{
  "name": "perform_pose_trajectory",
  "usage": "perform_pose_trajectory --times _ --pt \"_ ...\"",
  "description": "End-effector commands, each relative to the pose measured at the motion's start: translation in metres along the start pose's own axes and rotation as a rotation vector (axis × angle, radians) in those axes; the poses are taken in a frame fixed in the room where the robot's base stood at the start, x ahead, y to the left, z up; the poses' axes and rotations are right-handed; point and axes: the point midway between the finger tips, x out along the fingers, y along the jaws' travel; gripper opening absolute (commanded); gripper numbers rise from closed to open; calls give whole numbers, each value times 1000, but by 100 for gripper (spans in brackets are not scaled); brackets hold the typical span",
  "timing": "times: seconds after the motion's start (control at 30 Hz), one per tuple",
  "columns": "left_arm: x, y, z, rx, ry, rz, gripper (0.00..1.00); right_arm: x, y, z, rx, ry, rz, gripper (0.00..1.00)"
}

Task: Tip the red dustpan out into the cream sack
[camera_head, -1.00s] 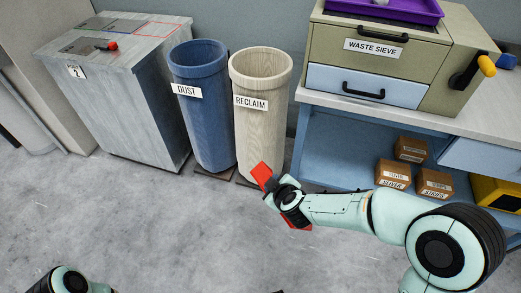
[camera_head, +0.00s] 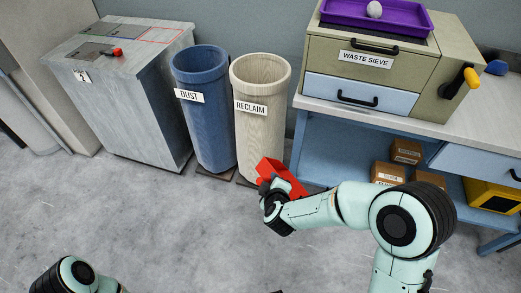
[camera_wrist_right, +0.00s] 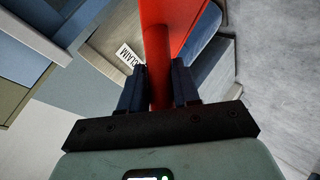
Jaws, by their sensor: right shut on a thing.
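The cream sack (camera_head: 261,110), labelled RECLAIM, stands upright with its round mouth open at the top, right of the blue DUST sack. My right gripper (camera_head: 268,192) is shut on the handle of the red dustpan (camera_head: 284,176), in front of the cream sack's lower part and below its rim. In the right wrist view the red handle (camera_wrist_right: 158,75) runs between the two dark fingers (camera_wrist_right: 159,88). The pan's contents cannot be made out. Only part of my left arm shows at the bottom left; its gripper is out of the frame.
The blue DUST sack (camera_head: 205,115) stands close beside the cream one. A grey cabinet (camera_head: 125,100) is at the left. At the right, a blue bench (camera_head: 480,130) carries the waste sieve (camera_head: 385,75) with a purple tray (camera_head: 345,18). The floor in front is clear.

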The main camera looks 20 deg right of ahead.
Motion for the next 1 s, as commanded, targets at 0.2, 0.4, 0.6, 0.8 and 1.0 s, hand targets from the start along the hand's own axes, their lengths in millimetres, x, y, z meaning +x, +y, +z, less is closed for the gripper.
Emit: perform_pose_trajectory --times 0.2,0.4,0.6,0.8,1.0 --pt "-26 5 15 -1 -41 -6 43 -15 15 -13 -180 -41 157 0" --pt "-36 6 22 -4 -64 -11 43 -26 30 -22 -392 -97 352 0" --pt "-38 6 25 -5 -73 -13 43 -33 40 -25 -504 -132 461 0" --pt "-38 6 25 -5 -73 -13 43 -32 40 -24 -507 -135 466 0" --pt "-38 6 24 -5 -72 -13 43 -32 40 -24 -506 -134 465 0"
